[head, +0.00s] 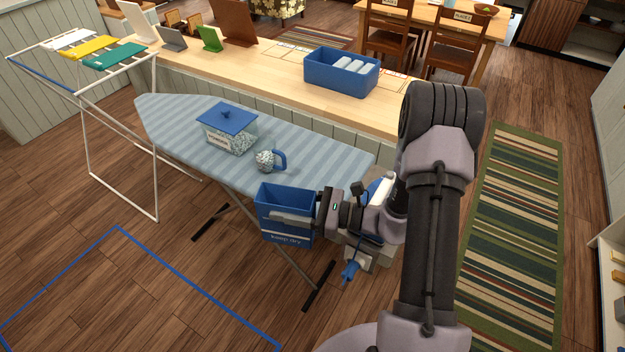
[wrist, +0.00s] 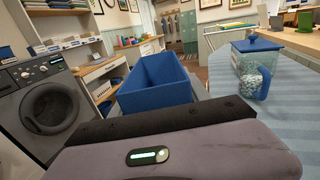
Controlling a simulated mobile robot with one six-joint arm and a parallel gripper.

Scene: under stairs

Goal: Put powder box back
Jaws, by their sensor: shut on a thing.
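A blue open-topped box (head: 284,198) with a pale band and "keep dry" on its front is in my gripper (head: 292,219). It looks upright, beside the near right end of the ironing board (head: 333,152). In the wrist view the blue box (wrist: 154,86) shows just beyond my gripper, and its inside looks empty as far as I see. My gripper is shut on it, with a grey finger across its front. A clear tub (head: 232,135) with a blue lid and speckled contents stands on the board. A blue-handled cup (head: 270,160) heaped with pale granules stands next to the tub.
A long wooden counter (head: 265,62) behind the board carries a blue bin (head: 341,72) with white items. A white drying rack (head: 88,66) stands at left. Blue tape (head: 185,273) marks the floor. A washing machine (wrist: 45,105) and shelves show in the wrist view.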

